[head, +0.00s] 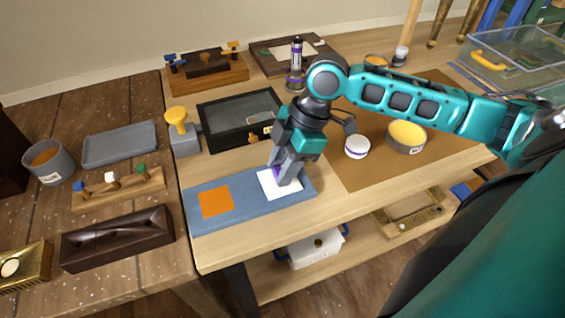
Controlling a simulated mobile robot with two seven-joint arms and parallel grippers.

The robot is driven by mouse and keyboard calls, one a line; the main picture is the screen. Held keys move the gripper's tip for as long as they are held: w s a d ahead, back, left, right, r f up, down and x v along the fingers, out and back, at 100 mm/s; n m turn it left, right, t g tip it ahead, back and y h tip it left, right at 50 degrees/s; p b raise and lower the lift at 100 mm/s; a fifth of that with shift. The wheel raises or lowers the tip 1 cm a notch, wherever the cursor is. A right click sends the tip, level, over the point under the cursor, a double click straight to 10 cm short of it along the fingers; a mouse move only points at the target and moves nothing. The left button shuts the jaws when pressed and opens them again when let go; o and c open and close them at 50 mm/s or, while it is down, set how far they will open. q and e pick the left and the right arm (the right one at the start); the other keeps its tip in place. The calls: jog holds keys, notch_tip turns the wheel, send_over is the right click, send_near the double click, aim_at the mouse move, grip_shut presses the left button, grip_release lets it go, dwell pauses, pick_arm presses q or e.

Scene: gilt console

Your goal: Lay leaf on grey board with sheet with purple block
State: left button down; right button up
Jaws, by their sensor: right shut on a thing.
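A long blue-grey board (240,215) lies along the front left of the light wood table. An orange square (215,201) lies flat on its left half. A white square sheet (291,187) lies on its right half, partly covered by my gripper. My right gripper (285,180) points down at the white sheet, shut on a purple block (276,171). Only a small part of the block shows between the fingers. I cannot tell whether it touches the sheet. My left gripper is not in view.
A black framed tray (208,133) and a yellow-knobbed stamp (182,130) stand behind the board. A brown mat (385,172) to the right bears a yellow-filled bowl (406,138) and a white-lidded jar (357,147). A dark wood block (117,238) lies left of the board.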

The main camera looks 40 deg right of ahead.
jog(key=shift+r+p, duration=1.4)
jog(key=shift+p, duration=0.45)
notch_tip(320, 180, up, 2)
jog(key=shift+r+p, duration=0.1)
jog(key=shift+p, duration=0.8)
jog(key=shift+r, duration=0.95)
